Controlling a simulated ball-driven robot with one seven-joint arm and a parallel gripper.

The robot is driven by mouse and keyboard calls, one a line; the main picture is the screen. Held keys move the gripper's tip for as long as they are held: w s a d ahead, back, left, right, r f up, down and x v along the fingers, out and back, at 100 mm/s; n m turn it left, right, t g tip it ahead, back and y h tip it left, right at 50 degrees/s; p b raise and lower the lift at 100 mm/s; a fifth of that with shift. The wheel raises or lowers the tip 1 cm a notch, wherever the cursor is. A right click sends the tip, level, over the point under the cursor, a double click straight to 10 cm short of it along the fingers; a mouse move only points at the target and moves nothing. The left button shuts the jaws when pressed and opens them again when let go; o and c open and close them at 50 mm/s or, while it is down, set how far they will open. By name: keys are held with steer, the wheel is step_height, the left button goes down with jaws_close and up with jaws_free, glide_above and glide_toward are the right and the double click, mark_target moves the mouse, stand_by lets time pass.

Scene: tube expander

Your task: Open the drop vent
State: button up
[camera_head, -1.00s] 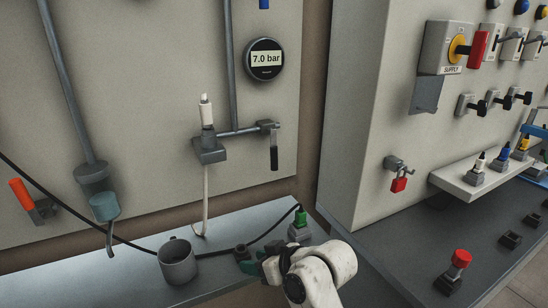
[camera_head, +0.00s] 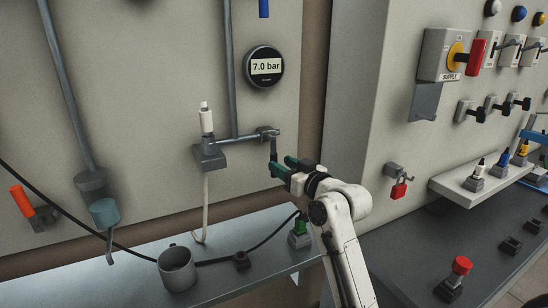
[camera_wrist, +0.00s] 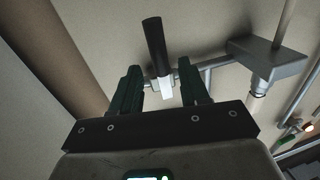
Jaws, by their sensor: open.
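No part carries a readable drop vent label. A dark valve lever (camera_head: 273,150) hangs down from the right end of a short grey pipe (camera_head: 240,139) below the gauge. In the wrist view the lever (camera_wrist: 154,45) is a black grip on a pale metal stem. My gripper (camera_head: 284,166) is open at the lever's lower part, which it partly hides in the head view. In the wrist view the lever appears between the two green fingers (camera_wrist: 158,68), with gaps on both sides. I cannot tell whether a finger touches it.
A grey block with a white fitting (camera_head: 207,122) is left of the lever. A mug (camera_head: 177,268) and cable lie on the shelf below. The right cabinet carries a red padlock (camera_head: 398,190) near my arm.

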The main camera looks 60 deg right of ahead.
mark_target(274, 179)
steer(key=shift+p+x, duration=0.4)
steer(key=shift+x, duration=1.85)
jaws_close()
